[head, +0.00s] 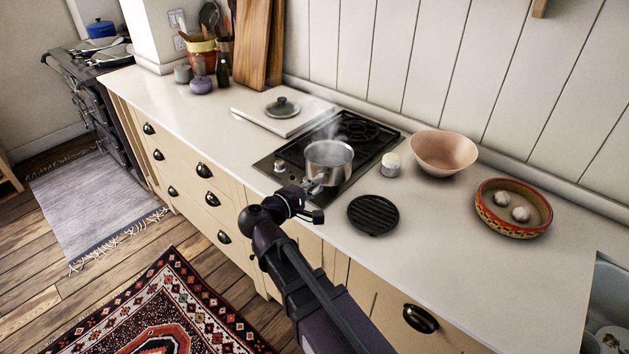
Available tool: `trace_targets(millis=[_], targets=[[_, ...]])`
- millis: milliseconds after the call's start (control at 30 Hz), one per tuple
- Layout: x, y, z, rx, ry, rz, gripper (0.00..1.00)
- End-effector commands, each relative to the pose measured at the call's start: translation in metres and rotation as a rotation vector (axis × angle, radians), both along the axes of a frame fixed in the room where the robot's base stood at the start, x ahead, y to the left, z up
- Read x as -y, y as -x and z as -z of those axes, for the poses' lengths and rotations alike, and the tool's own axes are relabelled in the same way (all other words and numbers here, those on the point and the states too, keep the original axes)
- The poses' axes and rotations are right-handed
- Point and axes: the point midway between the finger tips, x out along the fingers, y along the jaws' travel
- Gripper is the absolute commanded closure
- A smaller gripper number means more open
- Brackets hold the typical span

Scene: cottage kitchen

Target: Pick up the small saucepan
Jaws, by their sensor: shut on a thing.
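The small saucepan (329,163) is a shiny steel pot with steam rising from it. It stands upright at the front of the black gas hob (290,150); I cannot tell whether its base touches the hob. My gripper (314,184) reaches in from the front and is shut on the saucepan at its near side, where the handle would be. My wrist and the gripper hide most of the handle.
A black round trivet (373,214) lies right of my gripper. A small jar (391,164), a pinkish bowl (443,152) and a patterned dish (513,207) holding pale round things stand farther right. A glass lid (282,107) lies on a white board (309,118) behind left.

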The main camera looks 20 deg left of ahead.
Motion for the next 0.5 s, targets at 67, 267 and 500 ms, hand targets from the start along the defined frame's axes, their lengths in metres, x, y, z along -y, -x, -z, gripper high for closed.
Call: trace_targets(millis=[67,267,500], targets=[[0.002,0.004,-0.001,0.003,0.001,-0.001,1.00],[0.004,0.010,-0.002,0.003,0.000,-0.001,1.00],[0.006,0.014,-0.002,0.004,0.000,-0.002,1.00]])
